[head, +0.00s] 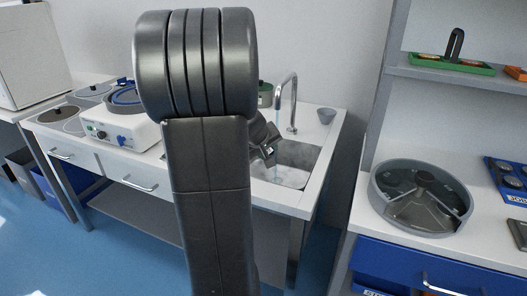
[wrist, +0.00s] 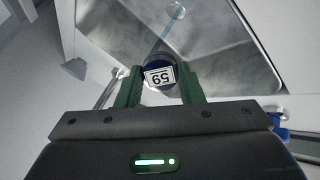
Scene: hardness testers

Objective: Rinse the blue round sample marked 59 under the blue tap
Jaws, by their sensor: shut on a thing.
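The blue round sample (wrist: 160,76) shows in the wrist view with a white label reading 59, upside down in the picture. My gripper (wrist: 160,84) is shut on it, one green finger on each side. The head view shows my gripper (head: 270,151) over the sink basin (head: 290,173), partly hidden behind my arm; the sample cannot be made out there. The tap (head: 294,102) is a grey metal gooseneck behind the basin, with a bluish streak below its spout. In the wrist view a thin bluish streak (wrist: 163,38) runs between the drain (wrist: 176,10) and the sample.
A white machine (head: 125,132) with a round blue-rimmed top stands left of the sink. A grey cup (head: 326,115) stands at the back right of the counter. A round grey compartment tray (head: 421,229) is on the right bench. A green tray (head: 452,65) sits on the shelf.

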